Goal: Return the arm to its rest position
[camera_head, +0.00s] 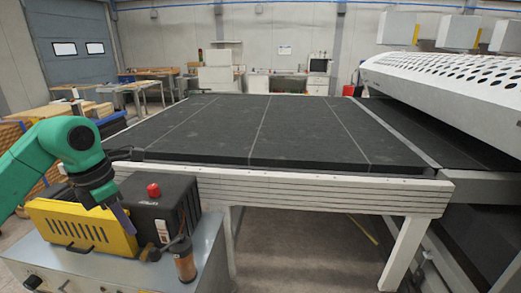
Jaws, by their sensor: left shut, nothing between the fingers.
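My left arm, green with black end parts, comes in from the left. Its gripper (122,217) points down beside the yellow and black units on a grey cabinet, in front of a large dark conveyor table. The fingers are small in the view, and they look closed with nothing held. My right arm and gripper are out of view.
A yellow box (82,226) and a black box with a red button (153,190) stand on the grey cabinet (205,250). An orange-brown cylinder (184,264) stands at its front. The black conveyor bed (290,135) is empty. A white perforated machine cover (450,90) is at right.

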